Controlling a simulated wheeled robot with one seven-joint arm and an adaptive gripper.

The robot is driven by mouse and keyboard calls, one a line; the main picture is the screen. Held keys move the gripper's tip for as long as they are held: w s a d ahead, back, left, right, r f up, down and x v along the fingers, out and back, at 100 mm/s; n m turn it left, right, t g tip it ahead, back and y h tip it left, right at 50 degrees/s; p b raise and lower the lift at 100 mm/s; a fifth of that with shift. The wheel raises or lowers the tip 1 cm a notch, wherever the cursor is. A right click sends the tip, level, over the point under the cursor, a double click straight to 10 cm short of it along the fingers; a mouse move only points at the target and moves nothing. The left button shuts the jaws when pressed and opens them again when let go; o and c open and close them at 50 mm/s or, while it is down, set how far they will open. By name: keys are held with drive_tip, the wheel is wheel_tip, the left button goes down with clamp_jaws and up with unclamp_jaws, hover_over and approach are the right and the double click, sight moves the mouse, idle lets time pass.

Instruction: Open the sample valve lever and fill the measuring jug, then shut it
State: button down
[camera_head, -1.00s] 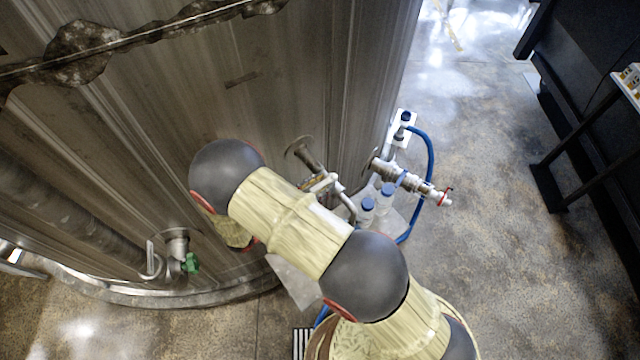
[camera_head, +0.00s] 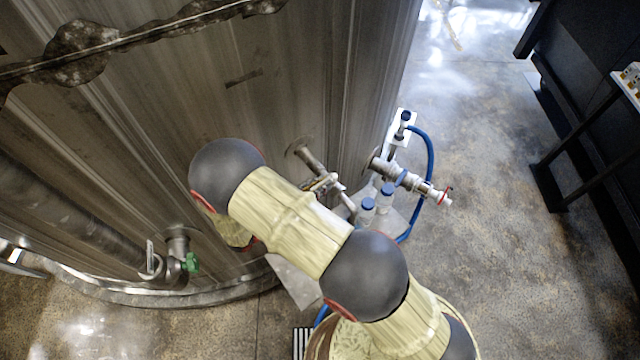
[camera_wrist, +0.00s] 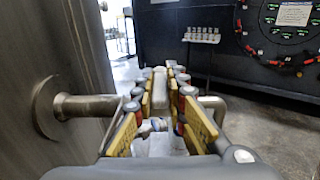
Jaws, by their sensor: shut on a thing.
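My gripper (camera_wrist: 166,80) is seen from behind in the wrist view, its yellow-plated fingers closed around a slim grey piece (camera_wrist: 159,90), which looks like the sample valve lever. In the head view my arm hides most of the gripper. The sample valve (camera_head: 322,183) sits on a metal pipe from the tank wall, partly behind my arm, with its outlet bending down to the right. In the wrist view this pipe (camera_wrist: 85,106) enters from the left, passes behind the fingers and comes out on the right. I cannot make out the measuring jug or any flow.
Clear bottles with blue caps (camera_head: 367,205) stand on a pale plate just right of the valve. A second pipe with a red handle (camera_head: 445,196) and a blue hose (camera_head: 431,160) are beyond them. A green-handled valve (camera_head: 190,263) is low on the left. Floor at right is open.

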idle(0.4)
drive_tip(key=shift+s+d+n+t+y, duration=0.15)
drive_tip(key=shift+s+n+t+y, duration=0.05)
drive_tip(key=shift+n+t+y, duration=0.35)
drive_tip(key=shift+s+d+n+t+y, duration=0.2)
drive_tip(key=shift+n+t+y, duration=0.2)
drive_tip(key=shift+t, duration=0.25)
drive_tip(key=shift+s+d+n+t+y, duration=0.15)
drive_tip(key=shift+n+t+y, duration=0.5)
drive_tip(key=shift+y, duration=0.05)
drive_tip(key=shift+s+d+n+t+y, duration=0.15)
drive_tip(key=shift+n+t+y, duration=0.45)
drive_tip(key=shift+t+y, duration=0.05)
drive_tip(key=c, duration=1.8)
unclamp_jaws()
drive_tip(key=v, duration=1.2)
